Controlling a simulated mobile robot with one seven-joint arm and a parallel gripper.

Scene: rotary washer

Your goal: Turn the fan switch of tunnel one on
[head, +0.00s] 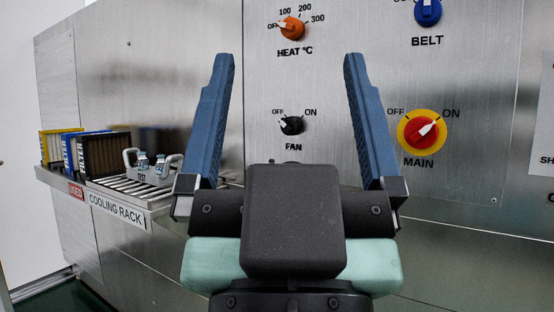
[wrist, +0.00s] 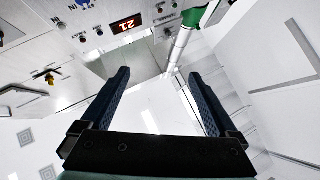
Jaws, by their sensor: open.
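The black fan knob (head: 291,125) is on the metal panel in the head view, with OFF at its upper left and ON at its upper right. Its white pointer is turned left, toward OFF. My gripper (head: 288,60) is open and empty, with its blue fingers spread wide and raised in front of the panel. The fan knob shows between the fingers, apart from both. In the wrist view my gripper (wrist: 159,73) is also open with nothing between the fingers. I cannot make out the fan knob there, and no tunnel number is readable.
The orange heat knob (head: 291,28) is above the fan knob. The blue belt knob (head: 428,12) and red-yellow main switch (head: 422,131) are to the right. A cooling rack (head: 118,205) with filters (head: 104,153) juts out at left. The wrist view shows a red display (wrist: 127,24).

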